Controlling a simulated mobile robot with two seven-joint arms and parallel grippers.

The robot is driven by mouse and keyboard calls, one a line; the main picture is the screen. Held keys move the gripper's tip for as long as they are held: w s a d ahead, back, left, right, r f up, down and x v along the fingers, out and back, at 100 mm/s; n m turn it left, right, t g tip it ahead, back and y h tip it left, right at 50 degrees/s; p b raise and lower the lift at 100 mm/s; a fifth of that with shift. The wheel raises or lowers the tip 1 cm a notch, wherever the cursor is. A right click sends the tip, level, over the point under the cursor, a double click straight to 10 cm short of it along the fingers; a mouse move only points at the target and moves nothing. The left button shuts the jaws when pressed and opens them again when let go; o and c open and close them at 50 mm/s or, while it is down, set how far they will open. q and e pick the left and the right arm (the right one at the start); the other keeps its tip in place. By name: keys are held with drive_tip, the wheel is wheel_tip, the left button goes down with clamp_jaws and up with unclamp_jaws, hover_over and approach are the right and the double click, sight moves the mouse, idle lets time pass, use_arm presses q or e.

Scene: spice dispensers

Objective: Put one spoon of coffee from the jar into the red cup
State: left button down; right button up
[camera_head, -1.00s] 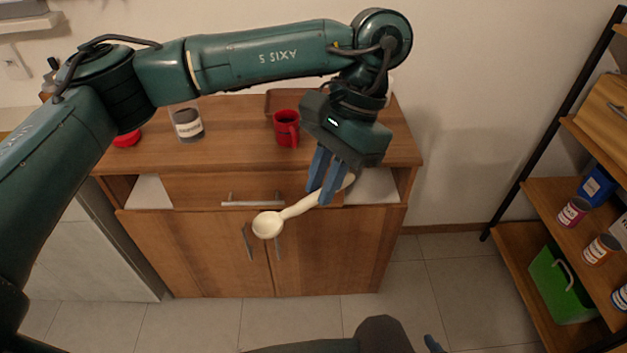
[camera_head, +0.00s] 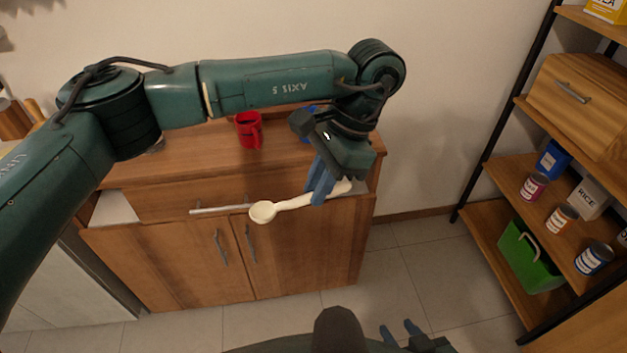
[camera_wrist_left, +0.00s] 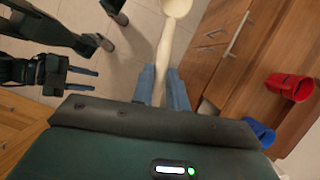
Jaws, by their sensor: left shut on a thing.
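My left gripper (camera_head: 320,186) is shut on the handle of a cream spoon (camera_head: 263,212), held in front of the cabinet's drawer. The spoon points left in the head view, and no coffee shows in its bowl. The left wrist view also shows the spoon (camera_wrist_left: 176,8) between the fingers. The red cup (camera_head: 249,130) stands on the cabinet top, left of and behind my left gripper; it also shows in the wrist view (camera_wrist_left: 290,86). The coffee jar is hidden now, apparently behind my left arm. My right gripper (camera_head: 401,331) is low at the bottom, fingers apart and empty.
A blue cup (camera_head: 308,111) on the cabinet top is partly hidden behind my left gripper. The cabinet (camera_head: 290,255) has a drawer and doors with bar handles. A shelf unit (camera_head: 478,212) with cans and boxes stands at right. The floor between is clear.

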use_arm(q)
drive_tip(key=s+a+r+n+g+h, duration=0.2)
drive_tip(key=s+a+r+n, duration=0.3)
drive_tip(key=a+r+n, duration=0.3)
drive_tip(key=shift+s+r, duration=0.4)
drive_tip(key=shift+r, duration=0.4)
drive_tip(key=shift+a, duration=0.1)
drive_tip(key=w+d+n+h, duration=0.2)
drive_tip(key=w+d+n, duration=0.2)
drive_tip(key=w+d, duration=0.3)
drive_tip(key=d, duration=0.3)
drive_tip(key=shift+w+n, duration=0.3)
drive_tip(key=shift+w, duration=0.05)
drive_tip(key=s+a+f, duration=0.3)
drive_tip(key=a+f, duration=0.4)
drive_tip(key=a, duration=0.2)
drive_tip(key=s+a+f, duration=0.3)
drive_tip(key=a+f, duration=0.4)
drive_tip(key=a, duration=0.3)
drive_tip(key=shift+s+a+f+g, duration=0.15)
drive_tip(key=shift+f+g, duration=0.05)
drive_tip(key=shift+g, duration=0.1)
